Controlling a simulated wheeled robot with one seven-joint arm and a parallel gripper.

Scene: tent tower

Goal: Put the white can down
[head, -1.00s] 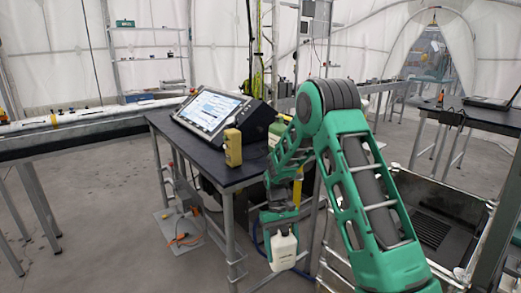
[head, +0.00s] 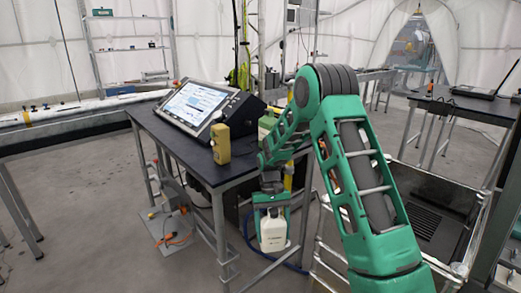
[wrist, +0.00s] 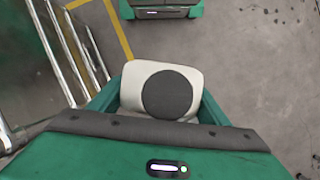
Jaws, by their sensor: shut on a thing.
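The white can (head: 273,231) is a small off-white container held upright in my gripper (head: 271,205), in the head view. It hangs in the air in front of the dark table's right end, below the level of the tabletop. In the wrist view the can (wrist: 150,88) shows from above, with a dark round cap, between the green fingers of my gripper (wrist: 160,95). The fingers are shut on it. Grey floor lies below it.
A dark table (head: 180,142) holds a screen console (head: 205,108) and a yellow device (head: 220,144) near its front edge. A metal-framed dark bin (head: 435,215) stands at the right. Orange cable (head: 172,238) lies on the floor below the table. Open floor lies at the left.

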